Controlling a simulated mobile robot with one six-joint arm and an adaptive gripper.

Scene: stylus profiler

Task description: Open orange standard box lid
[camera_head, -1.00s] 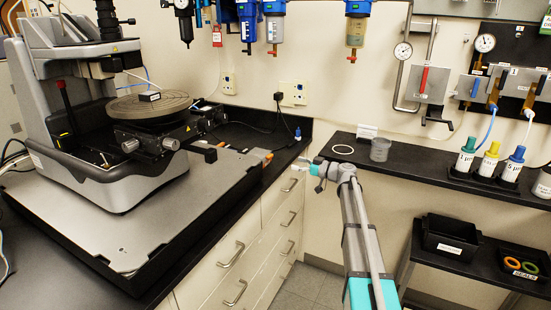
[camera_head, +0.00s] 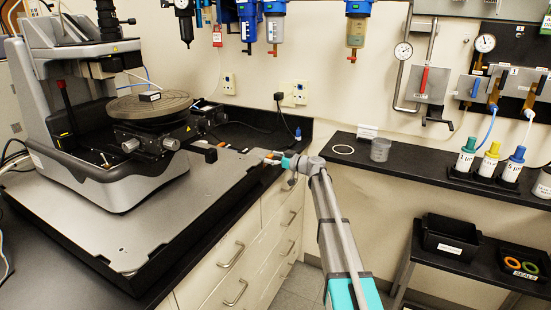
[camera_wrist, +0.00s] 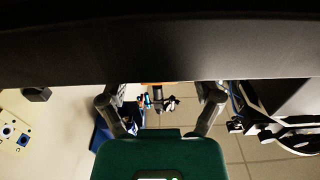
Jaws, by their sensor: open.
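A small orange piece (camera_head: 268,154), possibly the orange standard box, sits at the right edge of the grey plate in the head view. It is too small to make out a lid. My gripper (camera_head: 283,160) is right beside it, at the plate's right corner; I cannot tell whether they touch. In the wrist view my gripper (camera_wrist: 160,98) has its two fingers spread wide and nothing is visibly held. A narrow tan-orange strip (camera_wrist: 158,84) shows between the fingers, partly hidden by a dark edge.
The profiler with its round stage (camera_head: 150,108) stands on the grey plate (camera_head: 130,222), left of my gripper. A small dark item (camera_head: 210,154) lies on the plate. The wall shelf (camera_head: 410,160) on the right holds a clear cup (camera_head: 380,149) and bottles. Drawers (camera_head: 235,255) are below the bench.

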